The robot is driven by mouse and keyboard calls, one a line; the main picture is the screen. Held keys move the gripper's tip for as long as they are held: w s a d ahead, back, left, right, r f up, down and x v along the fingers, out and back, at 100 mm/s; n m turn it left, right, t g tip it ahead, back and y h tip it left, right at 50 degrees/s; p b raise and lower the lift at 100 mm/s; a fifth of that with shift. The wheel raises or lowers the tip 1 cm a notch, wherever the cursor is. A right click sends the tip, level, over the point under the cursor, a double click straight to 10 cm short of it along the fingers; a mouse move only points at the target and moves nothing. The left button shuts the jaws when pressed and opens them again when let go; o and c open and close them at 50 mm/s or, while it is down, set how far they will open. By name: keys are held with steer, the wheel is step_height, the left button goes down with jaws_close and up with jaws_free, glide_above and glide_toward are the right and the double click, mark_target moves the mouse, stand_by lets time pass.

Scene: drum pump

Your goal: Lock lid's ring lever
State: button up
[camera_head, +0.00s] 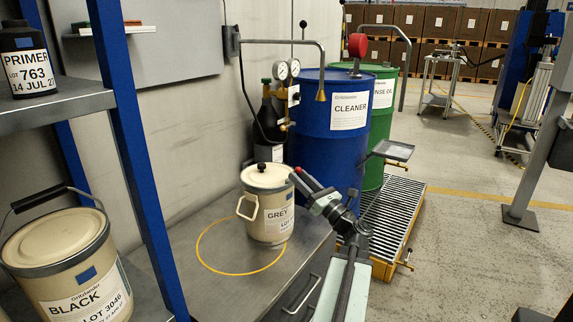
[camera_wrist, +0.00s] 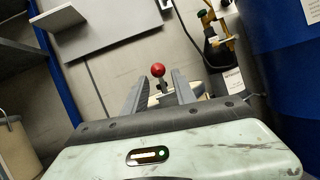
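The cream GREY pail (camera_head: 268,216) stands upright on the grey bench, with a wire handle at its left side. Its lid (camera_head: 264,178) is on and has a black knob on top. My gripper (camera_head: 298,178) is at the lid's right edge, reaching in from the lower right. In the wrist view my gripper (camera_wrist: 160,84) has its two dark fingers apart. A red ball knob (camera_wrist: 158,70) on a dark stem shows in the gap between them, with no clear contact. Part of the cream lid shows behind the fingers. The ring lever's position is hard to tell.
A blue CLEANER drum (camera_head: 330,150) stands close behind on the right. A blue-posted shelf (camera_head: 135,150) with a BLACK pail (camera_head: 65,260) is at left. A gas cylinder with gauges stands behind.

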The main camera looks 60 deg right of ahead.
mark_target(295, 171)
steer(key=p+x, duration=0.2)
steer(key=x, duration=0.4)
steer(key=shift+w+r, duration=0.1)
steer(key=shift+r, duration=0.05)
steer(key=shift+c, duration=0.3)
jaws_close()
steer(key=shift+d, duration=0.2)
steer(key=shift+a+r, duration=0.1)
steer(key=shift+a, duration=0.05)
